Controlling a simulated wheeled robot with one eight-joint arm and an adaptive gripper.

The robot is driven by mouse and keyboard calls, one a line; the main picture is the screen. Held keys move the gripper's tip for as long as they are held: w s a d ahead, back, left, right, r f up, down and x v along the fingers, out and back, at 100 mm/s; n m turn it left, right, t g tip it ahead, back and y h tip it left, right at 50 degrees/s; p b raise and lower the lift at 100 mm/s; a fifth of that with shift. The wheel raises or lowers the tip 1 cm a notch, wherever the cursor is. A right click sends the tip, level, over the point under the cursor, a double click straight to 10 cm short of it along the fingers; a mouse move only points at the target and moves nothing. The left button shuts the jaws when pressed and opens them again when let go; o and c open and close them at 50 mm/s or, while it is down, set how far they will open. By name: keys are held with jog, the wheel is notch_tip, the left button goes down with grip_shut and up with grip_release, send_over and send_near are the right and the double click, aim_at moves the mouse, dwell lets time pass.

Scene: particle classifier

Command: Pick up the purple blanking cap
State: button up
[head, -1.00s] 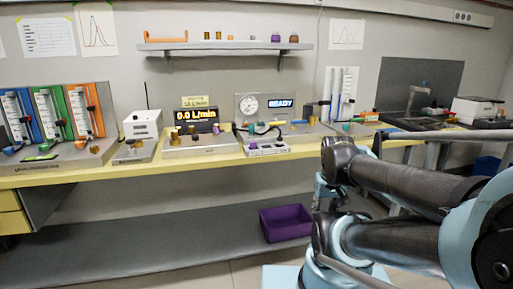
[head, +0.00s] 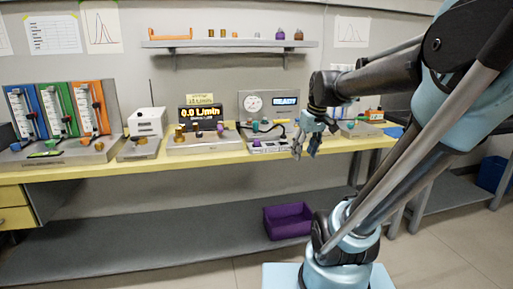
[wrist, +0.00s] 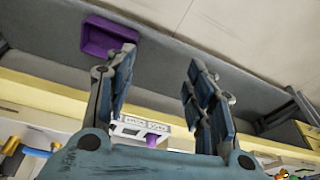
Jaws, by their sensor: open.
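A small purple cap-like piece (head: 257,143) sits at the left end of a white-topped device (head: 272,146) near the front edge of the yellow bench. It also shows in the wrist view (wrist: 152,140), beyond the base of my fingers. Another small purple piece (head: 220,127) is on the metal plate by the flow display; I cannot tell for certain which is the blanking cap. My gripper (head: 305,152) is open and empty, to the right of the device and in front of the bench edge, fingers pointing down. Its two fingers (wrist: 161,60) stand wide apart in the wrist view.
The yellow bench (head: 90,164) carries flow meters (head: 55,115), a white box (head: 146,122), a display (head: 199,114) and a gauge panel (head: 268,102). A purple bin (head: 288,221) stands on the grey lower shelf (head: 150,235). The space before the bench is free.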

jog(key=w+a+r+n+y, duration=0.1)
jog(key=w+a+r+n, duration=0.35)
jog(key=w, duration=0.75)
jog(key=n+y, duration=0.1)
jog(key=n, duration=0.1)
send_near(257, 144)
jog(key=w, duration=0.1)
jog(key=f, duration=0.1)
jog(key=w, duration=0.1)
jog(key=shift+w+a+f, duration=0.25)
jog(key=shift+w+f, duration=0.05)
jog(key=shift+w, duration=0.05)
jog(key=shift+s+a+x, duration=0.15)
jog(key=shift+x, duration=1.25)
jog(key=shift+s+a+x, duration=0.1)
jog(key=shift+x, duration=1.3)
jog(key=c, duration=1.1)
